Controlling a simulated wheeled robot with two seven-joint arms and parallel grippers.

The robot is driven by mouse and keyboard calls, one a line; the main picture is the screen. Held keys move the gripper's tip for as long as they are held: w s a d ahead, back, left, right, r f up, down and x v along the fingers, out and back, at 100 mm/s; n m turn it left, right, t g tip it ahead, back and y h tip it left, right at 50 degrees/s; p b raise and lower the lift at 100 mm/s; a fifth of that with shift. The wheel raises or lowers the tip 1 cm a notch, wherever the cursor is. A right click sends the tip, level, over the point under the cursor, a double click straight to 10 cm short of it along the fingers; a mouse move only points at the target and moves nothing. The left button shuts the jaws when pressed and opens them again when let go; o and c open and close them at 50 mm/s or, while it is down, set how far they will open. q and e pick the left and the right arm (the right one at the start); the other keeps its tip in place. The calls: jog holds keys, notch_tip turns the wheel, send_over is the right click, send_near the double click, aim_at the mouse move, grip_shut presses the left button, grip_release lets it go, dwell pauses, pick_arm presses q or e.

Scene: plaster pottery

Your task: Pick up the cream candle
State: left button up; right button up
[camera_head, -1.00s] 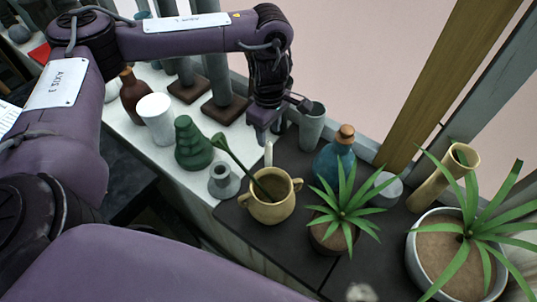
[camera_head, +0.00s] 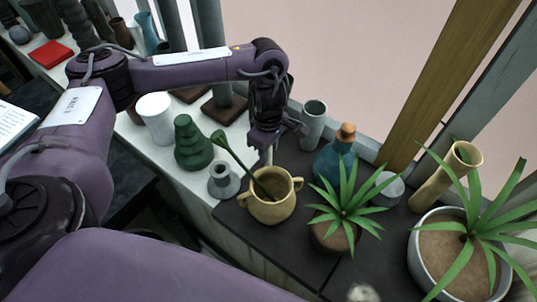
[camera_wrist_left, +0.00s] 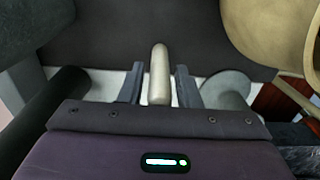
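The cream candle (camera_wrist_left: 159,75) is a slim pale stick with a rounded tip. In the left wrist view it lies between the two fingers of my left gripper (camera_wrist_left: 158,84), with a gap on each side. The gripper is open. In the head view my left gripper (camera_head: 266,147) is just behind the yellow two-handled pot, where the candle is mostly hidden by the gripper and the pot. My right gripper is not in view.
The yellow pot (camera_head: 271,207) stands close in front of the gripper, with a green spoon-like tool in it. A grey cylinder vase (camera_head: 313,124), a blue bottle (camera_head: 335,160) and a small grey vase (camera_head: 223,182) are nearby. A spiky plant (camera_head: 341,215) stands to the right.

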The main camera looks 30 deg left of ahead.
pick_arm(q)
grip_shut()
